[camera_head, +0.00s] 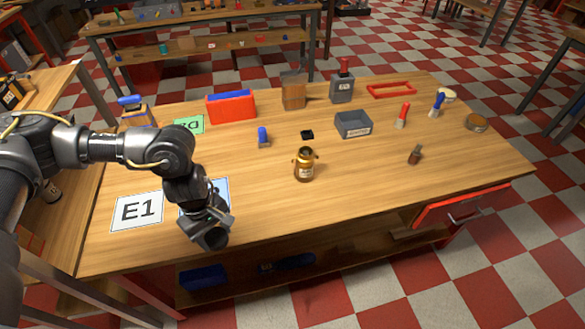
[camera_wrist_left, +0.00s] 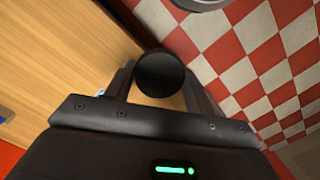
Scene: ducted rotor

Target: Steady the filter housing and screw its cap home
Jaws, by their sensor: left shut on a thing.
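A brass-gold canister with a pale label, which looks like the filter housing (camera_head: 304,168), stands upright near the middle of the wooden table. My left gripper (camera_head: 211,234) is at the table's front edge, left of the housing and well apart from it. It is shut on a black round piece, seen between the fingers in the left wrist view (camera_wrist_left: 160,73); this looks like the cap, but I see only its round dark face. My right gripper is out of view.
On the table (camera_head: 370,190) are a grey bin (camera_head: 353,124), a small black block (camera_head: 307,134), a blue-handled item (camera_head: 263,137), a red box (camera_head: 231,107) and a small brown-grey item (camera_head: 415,155). The E1 card (camera_head: 138,211) lies left of my gripper. The front right is clear.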

